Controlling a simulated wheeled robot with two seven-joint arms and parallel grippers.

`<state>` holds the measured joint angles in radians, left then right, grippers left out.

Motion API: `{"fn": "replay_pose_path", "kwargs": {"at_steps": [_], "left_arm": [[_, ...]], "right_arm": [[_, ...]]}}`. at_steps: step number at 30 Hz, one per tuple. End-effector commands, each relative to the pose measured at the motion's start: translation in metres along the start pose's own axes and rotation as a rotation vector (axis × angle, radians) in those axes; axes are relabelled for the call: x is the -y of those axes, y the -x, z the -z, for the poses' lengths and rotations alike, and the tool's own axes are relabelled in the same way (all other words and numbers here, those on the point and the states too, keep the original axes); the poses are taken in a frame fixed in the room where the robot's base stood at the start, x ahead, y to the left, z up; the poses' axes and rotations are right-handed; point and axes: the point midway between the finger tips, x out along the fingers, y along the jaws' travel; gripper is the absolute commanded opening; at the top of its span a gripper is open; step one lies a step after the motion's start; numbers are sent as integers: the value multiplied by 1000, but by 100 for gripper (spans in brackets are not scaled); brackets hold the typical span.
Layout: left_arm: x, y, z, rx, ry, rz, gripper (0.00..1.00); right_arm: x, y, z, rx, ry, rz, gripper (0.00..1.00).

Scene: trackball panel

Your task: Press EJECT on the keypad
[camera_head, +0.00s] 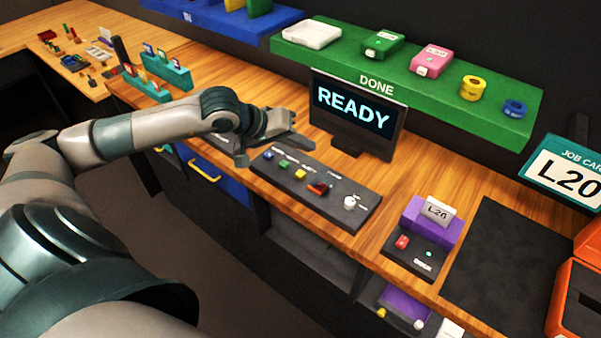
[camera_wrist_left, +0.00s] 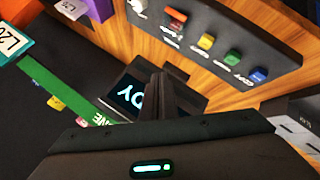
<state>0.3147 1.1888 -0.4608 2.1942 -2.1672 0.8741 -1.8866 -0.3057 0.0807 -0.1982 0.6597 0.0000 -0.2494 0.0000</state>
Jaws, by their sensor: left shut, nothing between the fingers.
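The dark keypad panel (camera_head: 333,205) lies on the wooden bench in front of the monitor. A small label that looks like EJECT stands behind the yellow button. The wrist view also shows the yellow button (camera_wrist_left: 206,41) and green button (camera_wrist_left: 232,56). My left gripper (camera_head: 300,142) is shut and empty, raised above the panel's back left side, apart from the buttons. My right gripper is not in view.
The monitor (camera_head: 358,112) reads READY and stands close behind the gripper. A green DONE shelf (camera_head: 400,84) runs above it. A purple holder with an L20 card (camera_head: 437,211) stands to the right of the panel. A dark mat (camera_head: 505,260) lies beyond it.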

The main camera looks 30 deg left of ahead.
Motion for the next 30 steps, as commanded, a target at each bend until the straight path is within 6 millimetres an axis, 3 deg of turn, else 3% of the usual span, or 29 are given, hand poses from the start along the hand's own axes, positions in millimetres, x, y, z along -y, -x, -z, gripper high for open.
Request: {"fn": "replay_pose_path", "kwargs": {"at_steps": [3,8,22,30], "left_arm": [[13,5,13,-28,-60,57,0],[19,8,18,-38,-86,84,0],[21,5,16,-37,-83,82,0],[32,-8,7,-35,-81,83,0]], "right_arm": [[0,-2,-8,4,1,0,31],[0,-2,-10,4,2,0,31],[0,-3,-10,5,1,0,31],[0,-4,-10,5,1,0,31]]}}
